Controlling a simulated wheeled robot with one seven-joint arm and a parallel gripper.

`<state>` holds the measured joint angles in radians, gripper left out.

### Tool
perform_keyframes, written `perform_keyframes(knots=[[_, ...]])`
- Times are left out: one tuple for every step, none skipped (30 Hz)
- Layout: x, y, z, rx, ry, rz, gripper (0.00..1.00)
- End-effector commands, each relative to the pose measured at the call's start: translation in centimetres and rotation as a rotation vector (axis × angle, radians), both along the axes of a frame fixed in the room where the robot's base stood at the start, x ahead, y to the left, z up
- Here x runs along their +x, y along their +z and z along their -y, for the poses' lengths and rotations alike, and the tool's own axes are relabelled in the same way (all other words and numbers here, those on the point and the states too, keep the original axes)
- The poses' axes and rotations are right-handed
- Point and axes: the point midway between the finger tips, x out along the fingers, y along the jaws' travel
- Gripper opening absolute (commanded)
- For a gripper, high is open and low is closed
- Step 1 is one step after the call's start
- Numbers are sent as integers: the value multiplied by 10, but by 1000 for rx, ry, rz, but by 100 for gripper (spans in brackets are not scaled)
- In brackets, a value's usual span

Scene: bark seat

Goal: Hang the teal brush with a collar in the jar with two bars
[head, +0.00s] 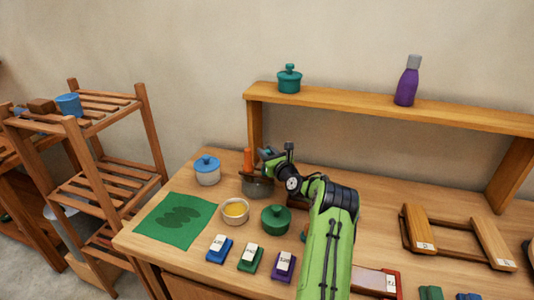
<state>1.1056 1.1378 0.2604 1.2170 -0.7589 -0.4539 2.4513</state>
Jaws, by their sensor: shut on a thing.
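A grey jar (258,189) stands on the table, with dark bar-like pieces across its top; I cannot count them clearly. An upright orange handle (248,160) rises at the back of the jar. My gripper (265,157) is just above the jar, at its right, close to the orange handle. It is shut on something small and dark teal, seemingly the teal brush. My gripper and wrist hide most of the brush; its collar and bristles cannot be made out. I cannot tell whether the brush touches the bars.
A blue-lidded white pot (207,172), a yellow-filled bowl (235,210) and a green lidded pot (276,219) stand close around the jar. A green mat (177,221) lies left. A raised shelf (390,108) spans behind. A wooden rack (455,236) lies right.

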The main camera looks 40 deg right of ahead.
Motion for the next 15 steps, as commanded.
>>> perform_keyframes(knots=[[0, 1, 0, 1, -1, 1, 0], [0, 1, 0, 0, 0, 1, 0], [0, 1, 0, -1, 0, 1, 0], [0, 1, 0, -1, 0, 1, 0], [0, 1, 0, -1, 0, 1, 0], [0, 0, 0, -1, 0, 1, 0], [0, 0, 0, -1, 0, 0, 0], [0, 0, 0, 0, 0, 0, 0], [0, 0, 0, 0, 0, 0, 0], [0, -1, 0, 0, 0, 0, 0], [0, -1, 0, 0, 0, 0, 0], [0, -2, 0, 0, 0, 0, 0], [0, -3, 0, 0, 0, 0, 0], [0, -3, 0, 0, 0, 0, 0], [0, -4, 0, 0, 0, 0, 0]])
